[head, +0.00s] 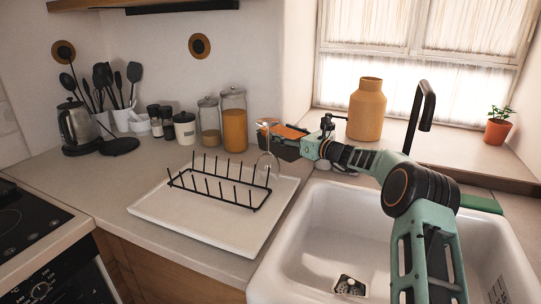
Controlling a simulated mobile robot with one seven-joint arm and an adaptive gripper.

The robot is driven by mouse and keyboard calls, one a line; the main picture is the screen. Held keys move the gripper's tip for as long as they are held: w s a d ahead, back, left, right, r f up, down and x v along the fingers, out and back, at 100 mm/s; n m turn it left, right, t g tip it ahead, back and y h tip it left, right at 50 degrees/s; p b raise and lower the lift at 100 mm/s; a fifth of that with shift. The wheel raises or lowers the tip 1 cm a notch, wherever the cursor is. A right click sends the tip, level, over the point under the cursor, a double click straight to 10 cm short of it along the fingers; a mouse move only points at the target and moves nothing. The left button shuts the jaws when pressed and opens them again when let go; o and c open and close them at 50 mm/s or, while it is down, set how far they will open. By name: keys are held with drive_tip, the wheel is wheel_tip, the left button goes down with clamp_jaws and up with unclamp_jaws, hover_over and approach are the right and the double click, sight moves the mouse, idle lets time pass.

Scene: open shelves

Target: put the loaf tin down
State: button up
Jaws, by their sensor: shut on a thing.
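The loaf tin (278,147) is dark outside with an orange-brown inside or top. It is at the back of the counter, beyond the drying tray, in the head view. My gripper (309,147) comes in from the right and is shut on the tin's right end. The tin looks slightly tilted. I cannot tell whether its underside touches the counter. An upturned stemmed glass in front hides part of its left side.
The black rack (218,184) on the white tray (158,210) holds the upturned glass (268,168). Glass jars (234,128) stand left of the tin. A tan vase (366,110) is on the windowsill. The white sink (310,238) lies below my arm.

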drive_tip(key=shift+f, duration=2.55)
drive_tip(key=shift+f, duration=0.1)
drive_tip(key=o, duration=1.7)
drive_tip(key=shift+f+b, duration=0.1)
drive_tip(key=shift+b, duration=0.2)
